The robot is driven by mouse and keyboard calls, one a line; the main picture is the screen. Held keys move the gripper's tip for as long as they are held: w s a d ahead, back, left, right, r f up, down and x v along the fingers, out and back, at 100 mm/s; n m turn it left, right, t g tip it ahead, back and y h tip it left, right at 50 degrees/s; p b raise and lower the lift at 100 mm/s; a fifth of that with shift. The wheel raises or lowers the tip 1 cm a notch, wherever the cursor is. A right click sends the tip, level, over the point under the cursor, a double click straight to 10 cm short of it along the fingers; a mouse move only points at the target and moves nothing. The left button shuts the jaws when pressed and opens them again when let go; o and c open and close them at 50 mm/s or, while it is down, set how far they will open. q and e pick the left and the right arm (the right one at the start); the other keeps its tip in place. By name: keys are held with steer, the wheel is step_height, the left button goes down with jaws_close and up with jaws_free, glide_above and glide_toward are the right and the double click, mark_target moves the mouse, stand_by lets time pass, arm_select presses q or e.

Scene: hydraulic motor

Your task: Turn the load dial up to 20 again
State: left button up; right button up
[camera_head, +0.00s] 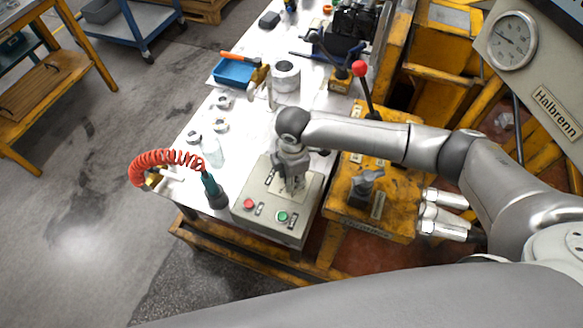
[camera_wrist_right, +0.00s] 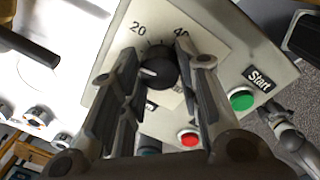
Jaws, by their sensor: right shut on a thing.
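The load dial (camera_wrist_right: 157,68) is a black round knob on a pale plate of the grey control box (camera_head: 302,222). In the right wrist view its white mark points left, to the side of and below the printed 20. The number 40 is printed further right. My right gripper (camera_wrist_right: 157,58) is shut on the dial, one finger on each side; in the head view the gripper (camera_head: 292,188) comes down over the box and hides the dial.
A red button (camera_head: 249,204) and a green Start button (camera_head: 282,216) sit near the gripper on the box. A round gauge (camera_head: 511,40) is at the upper right. A red-knobbed lever (camera_head: 361,75) stands behind my right arm. A bottle (camera_head: 211,151) and red coiled hose (camera_head: 163,157) are to the left.

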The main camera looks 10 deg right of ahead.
steer(key=m+p, duration=0.4)
steer(key=p, duration=0.1)
steer(key=shift+s+r, duration=0.1)
steer(key=shift+r, duration=0.1)
steer(key=shift+f+m+p, duration=0.2)
steer(key=shift+m+p, duration=1.15)
steer(key=shift+m, duration=0.55)
steer(key=o, duration=1)
steer(key=shift+o, duration=0.2)
step_height(320, 180, up, 12)
steer(key=shift+s+a, duration=0.15)
steer(key=shift+a, duration=0.05)
